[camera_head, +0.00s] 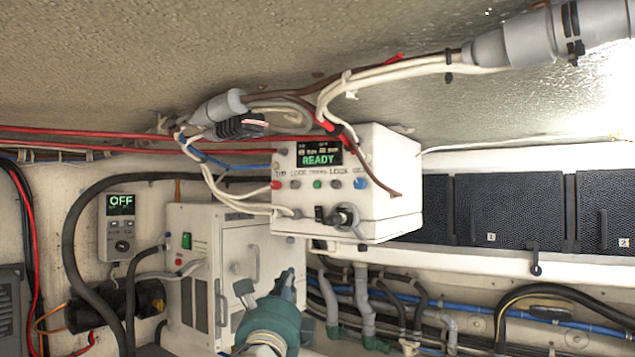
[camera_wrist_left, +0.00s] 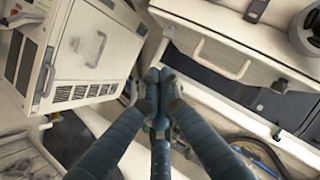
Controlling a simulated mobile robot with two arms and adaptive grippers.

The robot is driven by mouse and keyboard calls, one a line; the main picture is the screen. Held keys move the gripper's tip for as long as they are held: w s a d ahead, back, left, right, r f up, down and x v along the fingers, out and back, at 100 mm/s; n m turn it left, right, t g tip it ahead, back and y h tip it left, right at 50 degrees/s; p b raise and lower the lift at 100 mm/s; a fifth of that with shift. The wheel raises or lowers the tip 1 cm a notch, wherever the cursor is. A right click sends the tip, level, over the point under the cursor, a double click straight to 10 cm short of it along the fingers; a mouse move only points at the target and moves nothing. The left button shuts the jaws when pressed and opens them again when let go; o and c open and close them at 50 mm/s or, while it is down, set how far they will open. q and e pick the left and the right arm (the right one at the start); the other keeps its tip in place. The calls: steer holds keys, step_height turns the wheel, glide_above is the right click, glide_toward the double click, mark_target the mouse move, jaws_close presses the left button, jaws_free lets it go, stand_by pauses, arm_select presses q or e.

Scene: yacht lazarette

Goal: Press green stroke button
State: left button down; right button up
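The green button (camera_head: 317,184) is a small round button in the middle of a row on the front of a white control box (camera_head: 390,200). A red button (camera_head: 276,185) is at the row's left and a blue button (camera_head: 361,183) at its right, with grey ones between. The display (camera_head: 319,154) above reads READY in green. My left gripper (camera_head: 288,282) is below the box, apart from the button. In the left wrist view its dark fingers (camera_wrist_left: 158,80) meet at the tips, with nothing seen between them. My right gripper is not in view.
Cables and grey connectors (camera_head: 218,106) hang around the box's top and left. A black switch (camera_head: 322,214) and a connector (camera_head: 346,216) stick out below the buttons. A white cabinet (camera_head: 205,235) with a handle stands at lower left. A small panel (camera_head: 120,225) reads OFF.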

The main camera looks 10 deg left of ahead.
mark_target(316, 185)
arm_select(q)
steer(key=s+d+r+m+t, duration=0.1)
steer(key=s+r+t, duration=0.1)
steer(key=s+r, duration=0.3)
steer(key=s+r+m+t+p, duration=0.1)
steer(key=s+r, duration=0.5)
steer(key=r, duration=0.8)
steer(key=shift+d+m+t+y, duration=0.3)
steer(key=shift+d+m+t, duration=0.15)
steer(key=shift+m, duration=0.25)
steer(key=shift+w, duration=0.25)
steer(key=shift+w+d+p, duration=0.15)
steer(key=shift+w+d, duration=0.35)
steer(key=shift+w, duration=0.85)
steer(key=shift+w+d+p, duration=0.1)
steer(key=shift+w+d, duration=0.4)
steer(key=shift+w, duration=0.8)
steer(key=shift+w+d+p, duration=0.15)
steer(key=shift+w+d, duration=0.35)
steer(key=shift+w, duration=0.85)
steer(key=shift+w+d, duration=0.15)
steer(key=shift+w, duration=0.2)
